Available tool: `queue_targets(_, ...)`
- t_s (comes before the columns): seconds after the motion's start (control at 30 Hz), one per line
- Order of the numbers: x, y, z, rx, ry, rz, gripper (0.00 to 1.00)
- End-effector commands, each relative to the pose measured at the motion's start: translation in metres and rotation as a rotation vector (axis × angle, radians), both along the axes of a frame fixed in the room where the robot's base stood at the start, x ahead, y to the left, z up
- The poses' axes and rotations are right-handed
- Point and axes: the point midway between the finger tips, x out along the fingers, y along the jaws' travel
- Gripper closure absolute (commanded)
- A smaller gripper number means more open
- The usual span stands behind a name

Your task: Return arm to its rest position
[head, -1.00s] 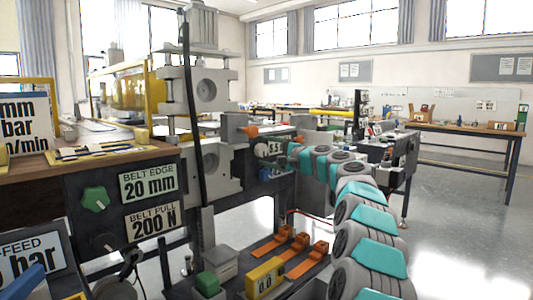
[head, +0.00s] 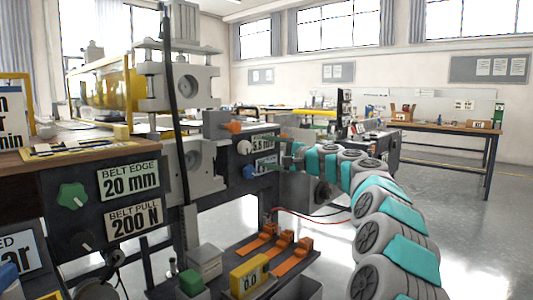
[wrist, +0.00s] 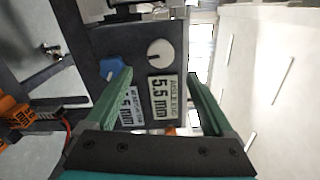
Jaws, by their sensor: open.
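My arm (head: 395,225) curves in teal and grey from the lower right of the head view toward the machine. My gripper (wrist: 158,76) shows two green fingers spread apart in the wrist view, with nothing held between them. In the head view its end is small beside the dark control panel (head: 233,160). The panel carries a blue knob (wrist: 111,68), a pale dial (wrist: 160,53) and a label reading 5.5 mm (wrist: 164,97). The left finger partly covers a second label (wrist: 131,105). Whether a finger touches the panel cannot be told.
Rollers and grey housings (head: 180,85) stand at the left. A lower shelf holds orange clamps (head: 257,240), a yellow gauge (head: 249,275) and a green-topped block (head: 191,282). A red cable (head: 310,214) hangs behind. A workbench (head: 445,128) stands at the back right; the floor before it is clear.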

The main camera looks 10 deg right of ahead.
Motion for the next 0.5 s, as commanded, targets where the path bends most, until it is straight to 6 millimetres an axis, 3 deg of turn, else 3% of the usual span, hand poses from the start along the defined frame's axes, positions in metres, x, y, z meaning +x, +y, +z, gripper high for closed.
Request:
queue_targets(0.17, -0.008, 0.015, -0.002, -0.025, 0.01, 0.027, 0.13)
queue_targets(0.27, -0.028, 0.049, -0.01, -0.083, 0.035, 0.093, 0.13)
queue_targets(0.37, -0.063, 0.094, -0.025, -0.18, 0.07, 0.188, 0.13)
queue_targets(0.5, -0.128, 0.15, -0.056, -0.351, 0.122, 0.329, 0.13)
